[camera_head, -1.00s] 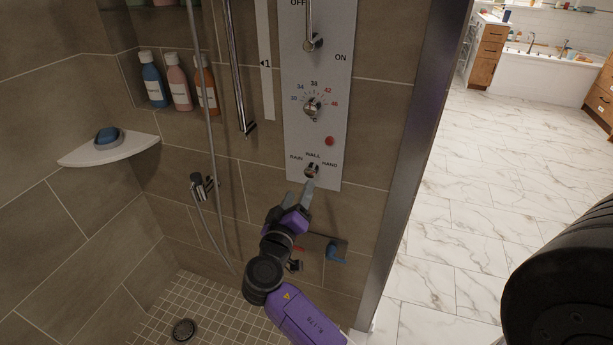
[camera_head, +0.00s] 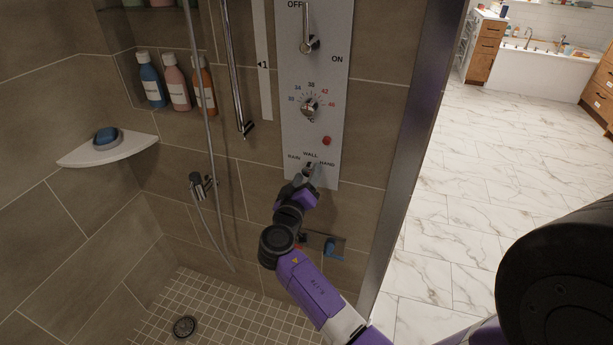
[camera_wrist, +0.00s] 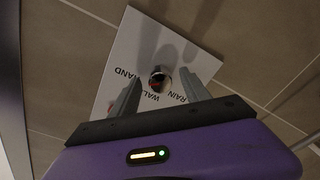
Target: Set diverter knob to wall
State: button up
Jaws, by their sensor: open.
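The diverter knob (camera_head: 309,166) is a small round metal knob low on the white control panel, among the labels RAIN, WALL and HAND. In the wrist view the knob (camera_wrist: 158,80) shows a dark centre and a red mark near the WALL label. My gripper (camera_head: 308,174) is at the panel's lower edge and partly hides the knob in the head view. In the wrist view my gripper (camera_wrist: 160,92) is open, with one finger on each side of the knob and gaps between. Where exactly the knob points is too small to tell.
The panel (camera_head: 292,130) also carries a temperature knob (camera_head: 310,106), a red button (camera_head: 326,141) and an ON/OFF lever (camera_head: 308,40) above. A blue-handled fitting (camera_head: 331,248) sits below my gripper. The glass edge (camera_head: 405,150) stands right.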

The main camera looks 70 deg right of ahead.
grip_shut()
jog(key=shift+n, duration=0.3)
jog(key=n+p, duration=0.2)
jog(key=n, duration=0.3)
jog(key=shift+r, duration=0.2)
jog(key=n+p, duration=0.2)
jog(key=n, duration=0.3)
jog(key=shift+n, duration=0.4)
jog(key=shift+p, duration=0.3)
grip_release()
